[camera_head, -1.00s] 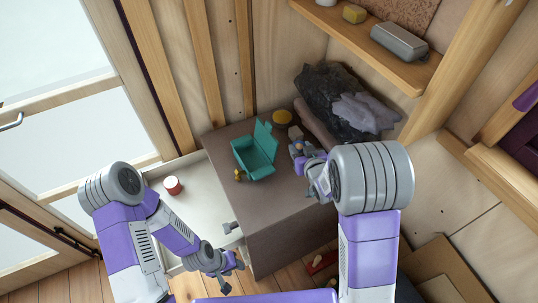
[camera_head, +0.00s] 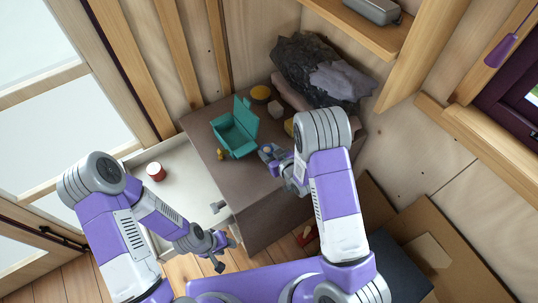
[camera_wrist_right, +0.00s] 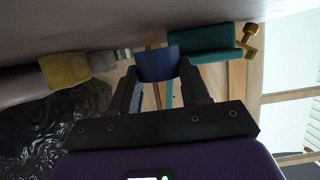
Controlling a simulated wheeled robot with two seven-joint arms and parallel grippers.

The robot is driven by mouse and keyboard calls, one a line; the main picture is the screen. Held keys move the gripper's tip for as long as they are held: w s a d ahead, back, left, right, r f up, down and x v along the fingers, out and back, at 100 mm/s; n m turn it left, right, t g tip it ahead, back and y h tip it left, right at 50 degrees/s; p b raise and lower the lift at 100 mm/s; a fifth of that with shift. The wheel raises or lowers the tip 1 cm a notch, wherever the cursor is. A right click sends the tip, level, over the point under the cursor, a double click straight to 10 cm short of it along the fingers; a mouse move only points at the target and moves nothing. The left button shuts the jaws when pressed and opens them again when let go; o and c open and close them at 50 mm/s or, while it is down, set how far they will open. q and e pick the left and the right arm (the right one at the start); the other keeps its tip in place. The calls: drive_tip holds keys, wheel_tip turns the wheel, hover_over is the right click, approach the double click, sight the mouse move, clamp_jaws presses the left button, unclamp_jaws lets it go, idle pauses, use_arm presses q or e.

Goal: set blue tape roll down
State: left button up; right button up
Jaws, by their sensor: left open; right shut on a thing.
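The blue tape roll (camera_wrist_right: 158,66) is between the fingers of my right gripper (camera_wrist_right: 162,88), which is shut on it. In the head view my right gripper (camera_head: 270,154) is over the brown cabinet top (camera_head: 205,122), to the right of the open teal box (camera_head: 234,142). The roll is mostly hidden there by the gripper. I cannot tell whether the roll touches the surface. My left gripper (camera_head: 222,252) is open and empty, low in front of the cabinet, near the pulled-out white drawer.
A brass piece (camera_head: 220,154) stands by the teal box. A yellow disc (camera_head: 260,93), a pale block (camera_head: 275,109) and a yellow object (camera_head: 290,127) lie behind my right gripper. A red-and-white roll (camera_head: 156,172) sits in the drawer (camera_head: 187,178).

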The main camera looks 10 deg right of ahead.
drive_tip(key=shift+f, duration=0.95)
drive_tip(key=shift+f+b, duration=0.15)
drive_tip(key=shift+b, duration=0.15)
drive_tip(key=o, duration=1.1)
drive_tip(key=shift+c, duration=0.2)
